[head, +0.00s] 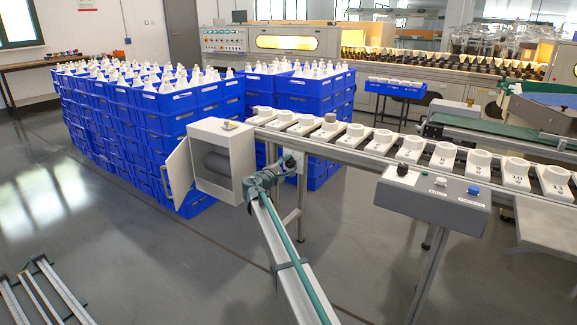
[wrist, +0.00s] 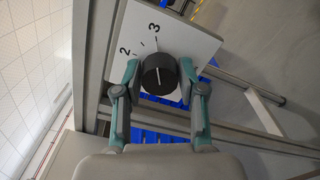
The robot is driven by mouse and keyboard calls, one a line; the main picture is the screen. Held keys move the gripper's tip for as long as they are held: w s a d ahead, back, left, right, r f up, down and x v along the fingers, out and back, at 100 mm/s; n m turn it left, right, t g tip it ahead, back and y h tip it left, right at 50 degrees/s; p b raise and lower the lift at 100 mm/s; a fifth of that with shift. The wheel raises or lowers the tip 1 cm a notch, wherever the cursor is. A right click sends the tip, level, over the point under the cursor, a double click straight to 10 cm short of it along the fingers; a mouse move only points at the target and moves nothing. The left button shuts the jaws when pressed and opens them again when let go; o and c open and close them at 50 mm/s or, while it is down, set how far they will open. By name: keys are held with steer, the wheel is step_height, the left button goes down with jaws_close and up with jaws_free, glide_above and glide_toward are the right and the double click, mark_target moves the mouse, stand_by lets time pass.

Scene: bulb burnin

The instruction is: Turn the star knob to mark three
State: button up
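The star knob (wrist: 159,75) shows in the wrist view as a dark round knob with a short pale pointer line. It sits on a white plate (wrist: 196,46) printed with the marks 2 and 3. The line points up in the picture, roughly toward mark 3; I cannot tell if it lines up exactly. My gripper (wrist: 159,70) has one teal fingertip on each side of the knob, very close to it. I cannot tell if both fingertips press on it. In the head view my gripper (head: 272,178) is at the conveyor's near side, and my arm partly hides the plate.
A white open-fronted box (head: 222,155) stands just left of my gripper. Stacked blue crates (head: 140,120) are behind it. The conveyor (head: 350,160) carries several white fittings. A grey control box (head: 430,197) with a black knob stands to the right.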

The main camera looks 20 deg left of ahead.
steer(key=o, duration=0.4)
steer(key=shift+c, duration=0.2)
steer(key=s+a, duration=0.2)
steer(key=s, duration=1)
steer(key=shift+w+a, duration=0.1)
